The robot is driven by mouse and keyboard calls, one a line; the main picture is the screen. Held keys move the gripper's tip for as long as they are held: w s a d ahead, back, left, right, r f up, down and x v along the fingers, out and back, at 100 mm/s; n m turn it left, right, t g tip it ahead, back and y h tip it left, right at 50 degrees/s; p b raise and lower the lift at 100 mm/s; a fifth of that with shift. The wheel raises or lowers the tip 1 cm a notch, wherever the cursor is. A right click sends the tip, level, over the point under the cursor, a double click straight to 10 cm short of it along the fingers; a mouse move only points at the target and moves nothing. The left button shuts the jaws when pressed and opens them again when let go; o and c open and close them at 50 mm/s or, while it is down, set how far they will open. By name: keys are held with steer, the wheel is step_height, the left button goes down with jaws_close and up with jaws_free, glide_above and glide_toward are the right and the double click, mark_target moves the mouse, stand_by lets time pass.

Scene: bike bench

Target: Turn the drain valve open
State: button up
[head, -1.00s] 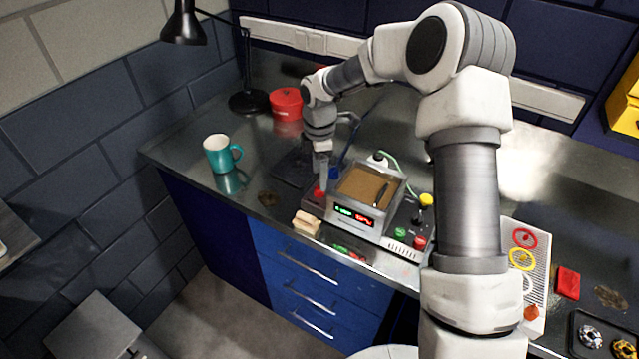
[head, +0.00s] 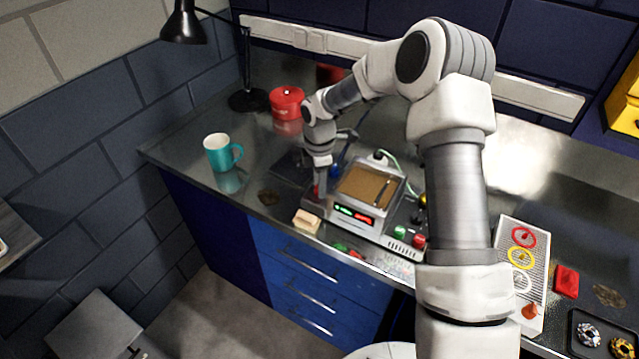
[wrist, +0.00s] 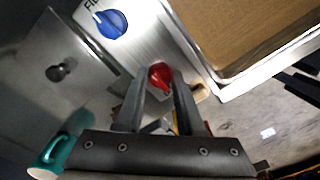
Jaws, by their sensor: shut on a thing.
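The red valve knob (wrist: 160,76) sits on the metal panel of the bench unit, and its pointer aims toward the gripper side of the wrist view. I take it as the drain valve; no label on it is readable. My gripper (head: 319,194) is down at the knob, with one finger on each side, shut on it. In the head view the fingers hide most of the knob. A blue knob (wrist: 112,24) with a partly visible label starting "FI" is on the same panel, apart from my gripper.
The unit's brown-topped tank (head: 367,187) stands right beside my gripper. A wooden block (head: 306,221) lies in front. A teal mug (head: 218,153) and a red pot (head: 287,102) stand to the left and behind.

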jaws_close()
steer(key=shift+m+b, duration=0.3)
steer(key=shift+f+m+b, duration=0.1)
steer(key=shift+m+b, duration=0.3)
steer(key=shift+m, duration=0.2)
steer(key=m+b, duration=0.2)
steer(key=m, duration=0.3)
steer(key=shift+b, duration=0.4)
steer(key=m+b, duration=0.1)
steer(key=m, duration=0.2)
steer(key=shift+m, duration=0.4)
steer(key=shift+m+b, duration=0.8)
steer(key=shift+m, duration=1.3)
